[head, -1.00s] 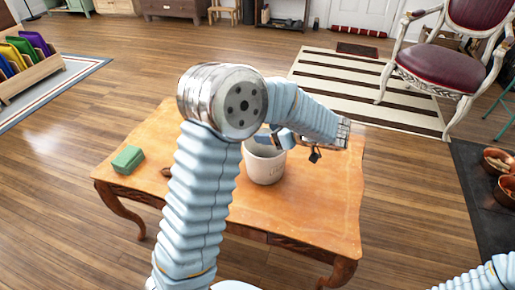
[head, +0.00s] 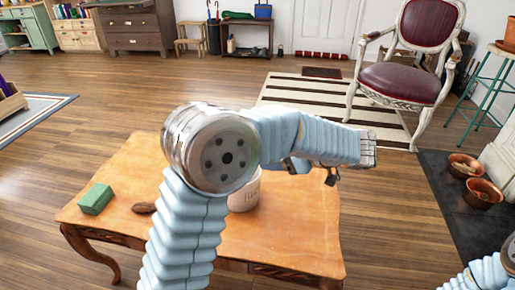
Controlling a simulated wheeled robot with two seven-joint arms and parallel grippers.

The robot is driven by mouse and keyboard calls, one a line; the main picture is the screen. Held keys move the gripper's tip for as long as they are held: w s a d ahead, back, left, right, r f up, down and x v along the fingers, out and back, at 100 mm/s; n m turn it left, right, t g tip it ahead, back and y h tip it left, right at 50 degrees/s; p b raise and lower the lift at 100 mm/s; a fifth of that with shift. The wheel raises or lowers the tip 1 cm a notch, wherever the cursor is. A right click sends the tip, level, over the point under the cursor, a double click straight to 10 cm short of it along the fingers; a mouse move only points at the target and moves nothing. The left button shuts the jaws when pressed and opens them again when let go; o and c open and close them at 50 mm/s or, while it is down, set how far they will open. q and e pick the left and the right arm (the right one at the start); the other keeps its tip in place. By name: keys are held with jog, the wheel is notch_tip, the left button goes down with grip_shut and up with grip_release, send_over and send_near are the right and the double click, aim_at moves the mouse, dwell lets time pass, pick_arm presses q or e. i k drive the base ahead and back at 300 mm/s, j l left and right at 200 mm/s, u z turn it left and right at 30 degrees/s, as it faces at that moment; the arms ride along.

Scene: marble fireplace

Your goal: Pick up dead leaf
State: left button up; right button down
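A small brown object (head: 143,208) lies on the orange wooden table (head: 290,235), left of my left arm, which partly hides its right side. It may be the dead leaf, but I cannot tell it from a handle. A pale pot (head: 246,194) stands on the table behind my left arm, its top covered. My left arm bends at a metal joint and its forearm reaches right above the table. A small dark tip (head: 331,178) shows under the forearm's end, possibly my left gripper; its fingers are not clear. My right gripper is out of view; only my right arm shows bottom right.
A green block (head: 95,199) lies on the table's left part. A red chair (head: 405,83) stands on a striped rug behind. Copper pots (head: 481,193) sit on the dark hearth at right. Wooden floor is open around the table.

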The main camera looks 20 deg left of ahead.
aim_at(142, 207)
jog(key=k+l, duration=0.1)
jog(key=l, duration=1.4)
jog(key=k, duration=0.05)
